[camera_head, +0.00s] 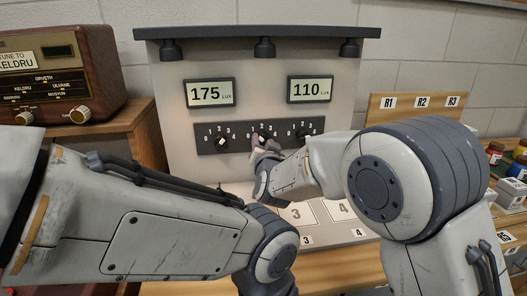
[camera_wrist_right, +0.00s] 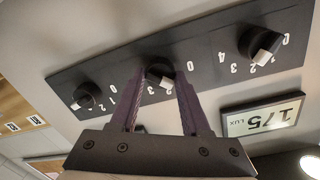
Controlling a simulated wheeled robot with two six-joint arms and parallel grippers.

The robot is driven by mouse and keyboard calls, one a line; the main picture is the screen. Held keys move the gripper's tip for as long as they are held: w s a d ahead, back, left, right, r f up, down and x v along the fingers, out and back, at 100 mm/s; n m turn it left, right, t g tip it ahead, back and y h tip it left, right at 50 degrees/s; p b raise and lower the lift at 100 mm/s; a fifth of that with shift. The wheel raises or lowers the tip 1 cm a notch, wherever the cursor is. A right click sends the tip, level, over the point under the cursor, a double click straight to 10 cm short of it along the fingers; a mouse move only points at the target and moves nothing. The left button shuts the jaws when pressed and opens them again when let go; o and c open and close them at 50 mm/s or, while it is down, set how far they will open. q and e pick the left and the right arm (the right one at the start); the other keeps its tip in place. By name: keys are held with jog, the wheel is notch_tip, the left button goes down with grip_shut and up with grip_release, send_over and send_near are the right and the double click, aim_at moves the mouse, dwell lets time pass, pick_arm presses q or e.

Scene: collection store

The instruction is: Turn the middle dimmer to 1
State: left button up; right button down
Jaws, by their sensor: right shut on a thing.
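The middle dimmer (camera_head: 265,136) is a black knob with a pale pointer, on a dark panel (camera_head: 205,131) with white numbers. My right gripper (camera_head: 257,145) is at this dimmer. In the right wrist view, its two purple fingers (camera_wrist_right: 160,92) reach to either side of the middle knob (camera_wrist_right: 158,70) and are shut on it. The fingers hide part of its scale, so I cannot read its setting for sure. The left dimmer (camera_head: 221,140) and the right dimmer (camera_head: 302,132) stand free on either side. My left gripper is not in view; only its arm shows.
Above the panel, one display (camera_head: 209,93) reads 175 lux and another (camera_head: 310,89) reads 110 lux. Three dark lamps hang from the top bar (camera_head: 255,32). A radio (camera_head: 62,72) stands at the left. My left arm crosses the foreground below the panel.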

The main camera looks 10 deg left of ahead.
jog(key=shift+m+b, duration=0.5)
jog(key=shift+m, duration=0.2)
jog(key=shift+r, duration=0.1)
jog(key=shift+c, duration=2)
grip_release()
jog(key=b+v, duration=0.1)
jog(key=v, duration=0.9)
jog(key=shift+s+d, duration=0.2)
jog(key=shift+s, duration=0.05)
